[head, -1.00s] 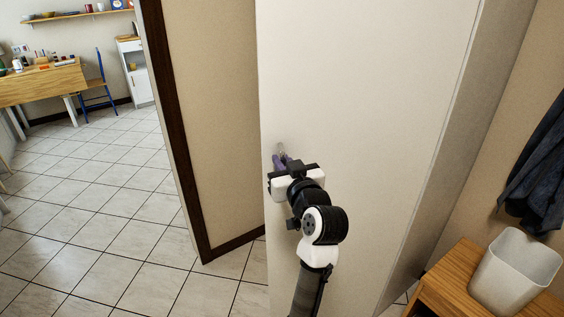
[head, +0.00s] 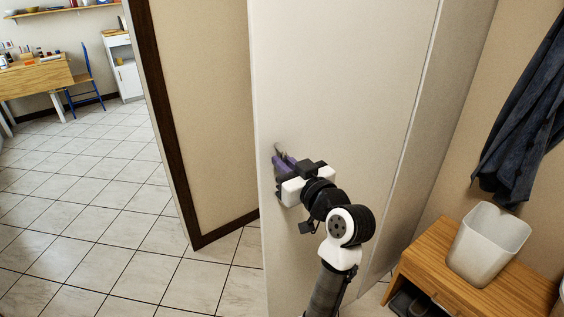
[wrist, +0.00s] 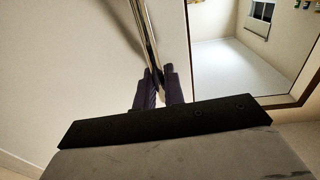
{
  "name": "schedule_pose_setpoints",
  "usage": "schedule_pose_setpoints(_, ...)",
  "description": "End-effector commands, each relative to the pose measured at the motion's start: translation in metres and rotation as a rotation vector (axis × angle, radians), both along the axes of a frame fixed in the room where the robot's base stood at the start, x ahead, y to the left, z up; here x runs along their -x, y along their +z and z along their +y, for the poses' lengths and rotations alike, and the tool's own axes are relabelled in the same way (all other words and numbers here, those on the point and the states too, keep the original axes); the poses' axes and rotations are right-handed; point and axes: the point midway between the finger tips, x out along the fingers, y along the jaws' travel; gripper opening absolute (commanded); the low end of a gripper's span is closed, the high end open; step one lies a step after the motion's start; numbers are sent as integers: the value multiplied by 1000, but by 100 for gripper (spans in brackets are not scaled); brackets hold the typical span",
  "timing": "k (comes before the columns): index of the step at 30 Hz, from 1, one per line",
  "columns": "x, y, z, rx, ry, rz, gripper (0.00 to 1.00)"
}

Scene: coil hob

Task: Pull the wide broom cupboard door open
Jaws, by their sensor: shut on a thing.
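The wide broom cupboard door (head: 345,90) is a tall plain off-white panel filling the middle of the head view. Its slim metal handle (head: 278,149) is upright near the left edge. My gripper (head: 284,163) is shut on the handle, its purple fingers around the bar. In the wrist view the shiny handle (wrist: 146,30) runs down between the two dark fingers (wrist: 157,92), against the pale door (wrist: 70,60). The fingers hide the lower part of the handle. I cannot tell how far the door stands from its frame.
A dark-trimmed wall end (head: 190,215) stands left of the door. Tiled floor (head: 90,200) is clear beyond it. At right are a wooden bench (head: 470,295), a pale bin (head: 488,245) on it and a hanging dark coat (head: 525,110).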

Motion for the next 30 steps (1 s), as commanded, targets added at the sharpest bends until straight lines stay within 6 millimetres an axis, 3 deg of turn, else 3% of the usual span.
schedule_pose_setpoints(12, 1, 0, -1, 0, 0, -1, 0)
schedule_pose_setpoints(13, 1, 0, -1, 0, 0, -1, 15)
schedule_pose_setpoints(16, 1, 0, -1, 0, 0, 0, 26)
schedule_pose_setpoints(25, 2, 0, -2, 0, -1, 0, 26)
schedule_pose_setpoints(30, 19, -2, -11, 1, -4, -3, 26)
